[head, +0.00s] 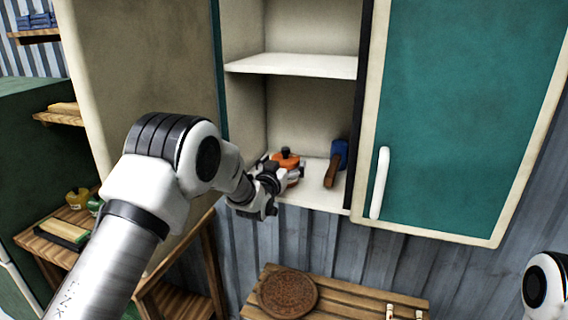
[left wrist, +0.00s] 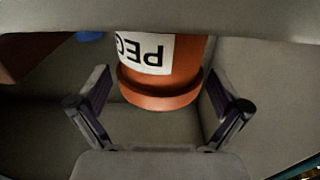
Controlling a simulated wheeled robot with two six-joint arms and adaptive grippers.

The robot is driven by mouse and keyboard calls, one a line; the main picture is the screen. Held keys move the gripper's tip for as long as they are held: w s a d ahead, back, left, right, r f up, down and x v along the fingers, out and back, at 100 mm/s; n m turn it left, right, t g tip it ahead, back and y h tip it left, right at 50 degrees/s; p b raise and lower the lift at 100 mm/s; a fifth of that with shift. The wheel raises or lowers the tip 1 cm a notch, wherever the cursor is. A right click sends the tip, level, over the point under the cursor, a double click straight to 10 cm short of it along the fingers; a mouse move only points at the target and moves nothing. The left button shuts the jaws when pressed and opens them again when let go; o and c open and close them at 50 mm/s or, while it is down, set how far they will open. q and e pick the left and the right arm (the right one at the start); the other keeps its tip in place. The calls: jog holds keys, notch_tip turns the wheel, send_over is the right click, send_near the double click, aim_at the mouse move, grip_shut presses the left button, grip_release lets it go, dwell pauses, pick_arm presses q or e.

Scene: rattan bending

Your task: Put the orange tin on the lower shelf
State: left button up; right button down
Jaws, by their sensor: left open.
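The orange tin (head: 288,163) stands on the lower shelf (head: 318,196) of the open cabinet, near its front left side. My left gripper (head: 269,189) is at the shelf's front edge, close to the tin and partly covering it. In the left wrist view the tin (left wrist: 162,92) shows a white label with upside-down black letters. The open fingers (left wrist: 160,112) lie left and right of the tin with gaps, and I cannot tell if they reach around it. My right gripper is out of view.
A blue-and-brown tool (head: 337,162) lies to the right of the tin. The upper shelf (head: 300,66) is empty where visible. A teal door (head: 465,110) closes the cabinet's right side. A wooden bench (head: 350,297) with a round brown disc (head: 287,292) is below.

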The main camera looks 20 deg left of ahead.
pick_arm(q)
jog(key=shift+r, duration=0.2)
jog(key=shift+s+f, duration=0.15)
jog(key=shift+s, duration=0.1)
jog(key=s+b, duration=0.5)
jog(key=s, duration=0.6)
jog(key=s+f+g, duration=0.3)
jog(key=s+f, duration=0.3)
jog(key=f, duration=0.4)
jog(key=s+a+f+g, duration=0.1)
jog(key=s+f+g, duration=0.3)
jog(key=f, duration=0.7)
jog(key=s+f+g, duration=0.2)
jog(key=s+f, duration=0.5)
jog(key=f, duration=0.3)
jog(key=s+f+g, duration=0.3)
jog(key=s+f, duration=0.1)
jog(key=s, duration=0.5)
jog(key=s+f+g, duration=0.3)
jog(key=s+f, duration=0.1)
jog(key=s, duration=0.5)
jog(key=s+f+g, duration=0.3)
jog(key=s+f, duration=0.1)
jog(key=s, duration=0.5)
jog(key=shift+s+a+f+n, duration=0.15)
jog(key=shift+s+f+n, duration=0.15)
jog(key=shift+n, duration=0.1)
